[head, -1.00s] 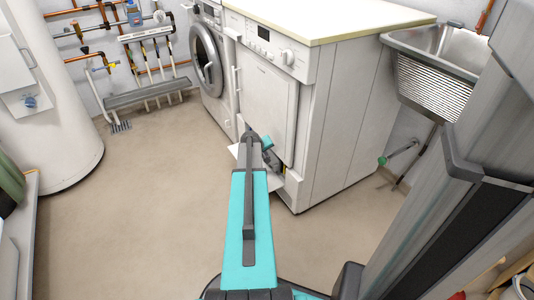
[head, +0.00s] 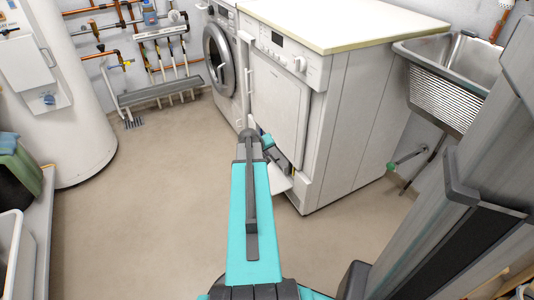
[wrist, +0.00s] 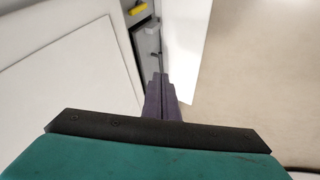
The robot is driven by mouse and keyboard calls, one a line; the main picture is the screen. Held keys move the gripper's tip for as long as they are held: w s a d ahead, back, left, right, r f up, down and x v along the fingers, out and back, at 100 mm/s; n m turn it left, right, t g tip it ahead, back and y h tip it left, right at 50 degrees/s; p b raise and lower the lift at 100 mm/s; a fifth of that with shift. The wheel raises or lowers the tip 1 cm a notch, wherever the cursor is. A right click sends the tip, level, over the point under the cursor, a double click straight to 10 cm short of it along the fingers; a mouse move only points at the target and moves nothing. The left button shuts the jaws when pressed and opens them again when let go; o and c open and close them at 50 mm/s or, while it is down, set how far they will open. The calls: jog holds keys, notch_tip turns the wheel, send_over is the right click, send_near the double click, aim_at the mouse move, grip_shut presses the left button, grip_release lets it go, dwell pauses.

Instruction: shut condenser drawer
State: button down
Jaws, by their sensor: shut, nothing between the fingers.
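The white dryer (head: 325,125) stands right of centre in the head view. Low on its front is an open compartment, and a white flap (head: 281,182) juts out from it, partly hidden by my arm. In the wrist view the flap (wrist: 186,45) stands out to the right of the opening. A grey condenser drawer front (wrist: 149,45) with a yellow part (wrist: 138,9) shows in the opening; how far out it sits I cannot tell. My gripper (wrist: 162,80) is shut and empty, its fingertips in front of the opening near the flap. In the head view it shows beside the opening (head: 268,143).
A washing machine (head: 221,60) stands left of the dryer. A metal sink (head: 450,65) hangs at the right. A white tank (head: 75,110) and a bench (head: 38,230) are on the left. The floor (head: 160,180) between is clear.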

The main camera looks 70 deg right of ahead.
jog(key=c, duration=2.5)
grip_release()
